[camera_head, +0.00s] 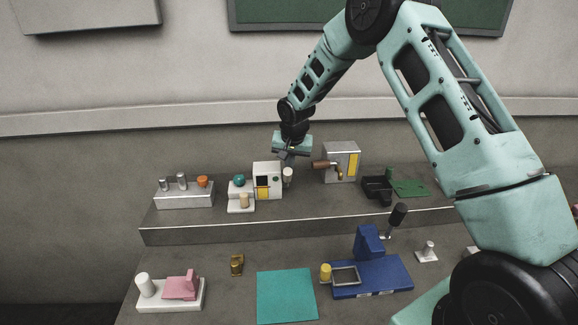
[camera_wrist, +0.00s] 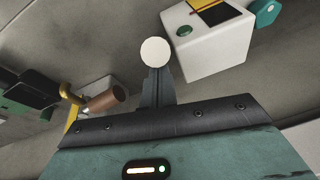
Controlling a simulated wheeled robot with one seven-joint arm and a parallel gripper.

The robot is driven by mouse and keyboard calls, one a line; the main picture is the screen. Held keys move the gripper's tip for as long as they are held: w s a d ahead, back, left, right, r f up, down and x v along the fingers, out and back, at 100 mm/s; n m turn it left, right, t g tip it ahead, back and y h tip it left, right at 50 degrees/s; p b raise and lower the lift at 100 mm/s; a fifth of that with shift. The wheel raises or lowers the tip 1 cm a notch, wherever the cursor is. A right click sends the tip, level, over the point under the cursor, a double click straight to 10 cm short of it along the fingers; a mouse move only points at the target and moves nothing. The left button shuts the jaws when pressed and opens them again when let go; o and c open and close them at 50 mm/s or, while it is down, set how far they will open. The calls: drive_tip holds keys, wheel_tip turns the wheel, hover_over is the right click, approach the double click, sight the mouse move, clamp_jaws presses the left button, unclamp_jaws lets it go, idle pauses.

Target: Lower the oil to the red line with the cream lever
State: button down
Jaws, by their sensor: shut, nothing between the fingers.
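The cream lever (camera_head: 288,174) stands at the right side of a white box (camera_head: 268,168) on the raised shelf. My gripper (camera_head: 287,158) is shut and empty, pointing down just above the lever. In the wrist view, the shut fingers (camera_wrist: 157,80) end beside the lever's round cream top (camera_wrist: 155,52), overlapping its edge; I cannot tell whether they touch. The white box (camera_wrist: 210,50) lies beyond, at upper right.
A grey box (camera_head: 340,150) with a yellow panel and brown-handled tap stands right of the lever. A white stand with a teal knob (camera_head: 239,181) is close on the left. Below are a teal mat (camera_head: 286,296) and a blue fixture (camera_head: 385,274).

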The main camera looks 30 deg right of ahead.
drive_tip(key=shift+s+a+f, duration=0.15)
drive_tip(key=shift+s, duration=0.2)
drive_tip(key=b+v, duration=0.4)
drive_tip(key=v, duration=1.3)
drive_tip(key=shift+s+b, duration=0.15)
drive_tip(key=shift+b, duration=0.15)
